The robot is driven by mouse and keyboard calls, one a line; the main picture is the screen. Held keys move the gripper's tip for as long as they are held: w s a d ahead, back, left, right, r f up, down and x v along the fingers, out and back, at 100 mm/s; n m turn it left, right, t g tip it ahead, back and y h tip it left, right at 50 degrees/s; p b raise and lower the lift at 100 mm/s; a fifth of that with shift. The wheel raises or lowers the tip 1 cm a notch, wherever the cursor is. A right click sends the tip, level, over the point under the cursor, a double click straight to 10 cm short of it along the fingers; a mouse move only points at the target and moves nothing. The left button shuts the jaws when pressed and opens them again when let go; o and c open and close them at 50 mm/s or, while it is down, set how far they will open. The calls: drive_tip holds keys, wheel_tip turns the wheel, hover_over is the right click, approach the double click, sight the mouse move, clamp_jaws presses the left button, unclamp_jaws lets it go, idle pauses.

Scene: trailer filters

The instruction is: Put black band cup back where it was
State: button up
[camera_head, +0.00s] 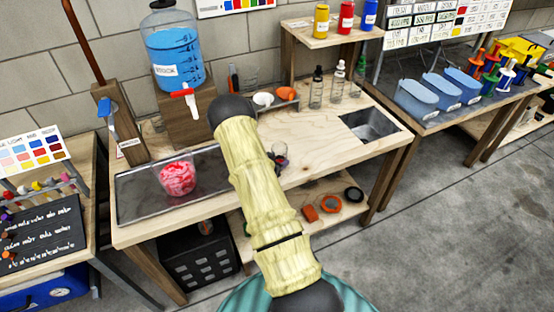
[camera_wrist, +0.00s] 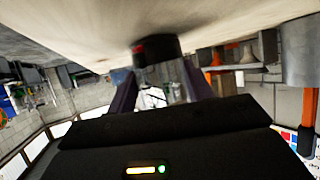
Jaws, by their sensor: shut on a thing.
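The black band cup (camera_wrist: 157,50) shows in the wrist view as a dark band with a little red, with a clear part below it in the picture. My gripper (camera_wrist: 160,84) is shut on it, one purple finger on each side. The wrist picture looks upside down, with the pale worktop along its top edge. The band is at or very near that surface; I cannot tell if it touches. In the head view a small clear cup with a dark band (camera_head: 280,153) shows right of my arm, partly hidden.
A clear cup of red-pink stuff (camera_head: 177,178) stands on the metal tray (camera_head: 130,207). A blue-water jug (camera_head: 174,62) stands behind. White (camera_head: 263,99) and orange (camera_head: 287,93) cups and several bottles (camera_head: 316,88) line the back. The wooden worktop (camera_head: 325,150) is clear toward the recessed basin (camera_head: 370,126).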

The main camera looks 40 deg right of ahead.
drive_tip(key=shift+f, duration=0.1)
drive_tip(key=o, duration=1.1)
drive_tip(key=shift+a+r, duration=0.1)
drive_tip(key=shift+r, duration=0.1)
drive_tip(key=b+v, duration=0.1)
drive_tip(key=v, duration=1.1)
drive_tip(key=shift+b, duration=0.4)
drive_tip(key=shift+w, duration=0.15)
